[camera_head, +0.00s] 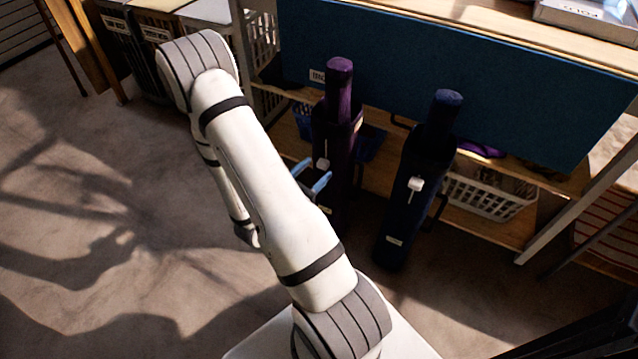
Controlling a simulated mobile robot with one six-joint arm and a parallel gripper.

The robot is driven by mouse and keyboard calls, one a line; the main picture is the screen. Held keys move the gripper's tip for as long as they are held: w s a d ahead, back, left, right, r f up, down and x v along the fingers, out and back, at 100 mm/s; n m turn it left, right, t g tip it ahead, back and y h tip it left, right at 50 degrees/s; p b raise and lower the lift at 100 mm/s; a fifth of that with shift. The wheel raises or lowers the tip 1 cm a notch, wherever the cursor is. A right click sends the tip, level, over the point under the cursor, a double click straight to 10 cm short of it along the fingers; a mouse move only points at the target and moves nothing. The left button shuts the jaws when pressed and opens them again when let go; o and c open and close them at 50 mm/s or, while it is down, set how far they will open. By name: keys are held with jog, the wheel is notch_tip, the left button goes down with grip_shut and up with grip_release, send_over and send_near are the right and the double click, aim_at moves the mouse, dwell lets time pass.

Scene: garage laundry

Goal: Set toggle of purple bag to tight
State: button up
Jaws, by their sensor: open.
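The purple bag (342,130) is a tall, narrow dark bag standing upright left of centre, with a rolled purple top sticking out of it. Its small white toggle (323,163) shows on the front. My gripper (312,180) has blue fingers and is just in front of the bag, slightly below the toggle. It is open, with nothing seen between the fingers. I cannot tell whether it touches the bag. My white arm hides part of the area left of the bag. The bag's lower end is dark and partly hidden behind my arm.
A similar dark blue bag (416,190) with a white toggle (415,184) stands to the right. Behind are a blue panel (480,85), wooden shelves and a white basket (489,196). Open floor (90,220) lies at left.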

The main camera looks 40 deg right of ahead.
aim_at(321, 168)
notch_tip(321, 168, down, 7)
jog(key=w+a+n+t+y+b, duration=0.1)
jog(key=w+n+t+b, duration=0.1)
jog(key=n+t, duration=0.1)
jog(key=b+x, duration=0.1)
jog(key=x, duration=0.6)
jog(key=shift+d, duration=0.3)
grip_shut()
